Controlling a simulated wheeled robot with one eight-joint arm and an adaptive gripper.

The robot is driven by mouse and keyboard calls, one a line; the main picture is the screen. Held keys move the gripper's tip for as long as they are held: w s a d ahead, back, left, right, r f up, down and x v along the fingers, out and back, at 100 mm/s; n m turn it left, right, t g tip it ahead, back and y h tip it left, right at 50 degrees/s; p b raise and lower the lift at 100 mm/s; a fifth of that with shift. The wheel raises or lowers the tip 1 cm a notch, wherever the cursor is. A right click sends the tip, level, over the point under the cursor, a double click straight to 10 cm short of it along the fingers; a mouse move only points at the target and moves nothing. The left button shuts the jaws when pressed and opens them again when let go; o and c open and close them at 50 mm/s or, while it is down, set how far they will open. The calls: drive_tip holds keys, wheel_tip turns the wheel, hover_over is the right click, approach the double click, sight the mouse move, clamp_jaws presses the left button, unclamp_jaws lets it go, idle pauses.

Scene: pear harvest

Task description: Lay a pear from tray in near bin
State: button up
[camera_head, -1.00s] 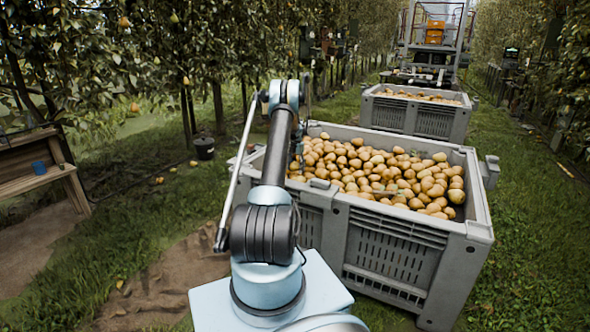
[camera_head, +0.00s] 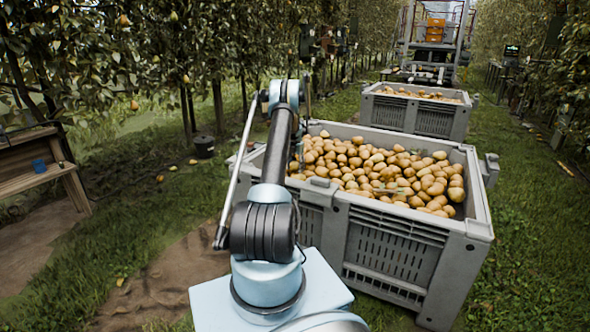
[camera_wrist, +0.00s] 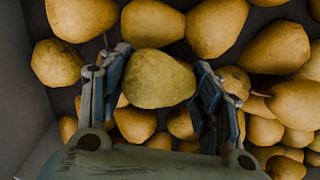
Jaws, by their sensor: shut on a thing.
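The near bin (camera_head: 405,252) is a large grey slatted crate, heaped with yellow-brown pears (camera_head: 390,175), in front of me to the right. My arm reaches over its left side in the head view, and the arm hides my gripper there. In the wrist view my gripper (camera_wrist: 158,85) is shut on a greenish-yellow pear (camera_wrist: 158,79), with a finger on each side of it. Other pears (camera_wrist: 217,28) lie close around and below the held pear. I cannot tell whether it touches them. The tray is not recognisable in these views.
A grey bin wall (camera_wrist: 22,90) stands close at the left of the wrist view. A second pear bin (camera_head: 415,115) stands behind the near one.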

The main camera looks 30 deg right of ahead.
drive_tip(key=o, duration=1.2)
drive_tip(key=shift+r, duration=0.1)
